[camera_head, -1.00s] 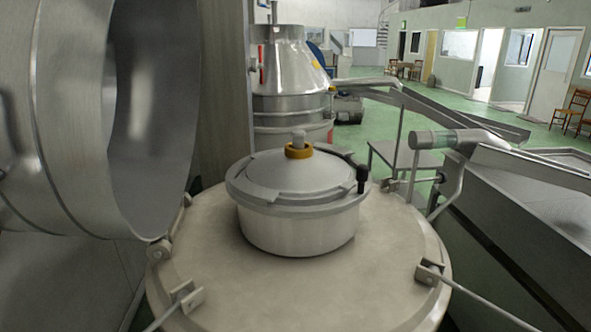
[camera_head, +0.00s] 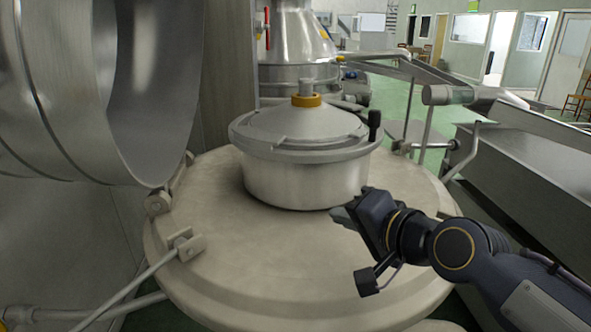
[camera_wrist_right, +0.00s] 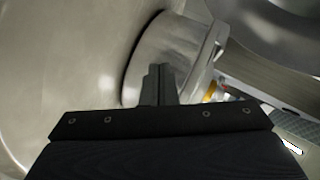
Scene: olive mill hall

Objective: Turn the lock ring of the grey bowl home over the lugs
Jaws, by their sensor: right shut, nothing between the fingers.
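The grey bowl (camera_head: 300,184) stands upright on a round pale metal lid. Its lock ring (camera_head: 262,148) sits around the rim, with a black handle (camera_head: 375,125) standing up at the right. A domed cover with a yellow collar (camera_head: 306,100) and a grey knob tops it. My right gripper (camera_head: 338,217) is shut and empty, low in front of the bowl's right side, below the ring handle. In the right wrist view the shut fingers (camera_wrist_right: 158,84) point toward the bowl's side wall (camera_wrist_right: 150,55). The lugs cannot be made out clearly. My left gripper is not in view.
The round lid (camera_head: 240,255) under the bowl has a hinged clamp (camera_head: 187,244) at front left. A large steel drum (camera_head: 150,90) stands close on the left. A steel trough (camera_head: 530,185) lies to the right. Bare lid surface lies before the bowl.

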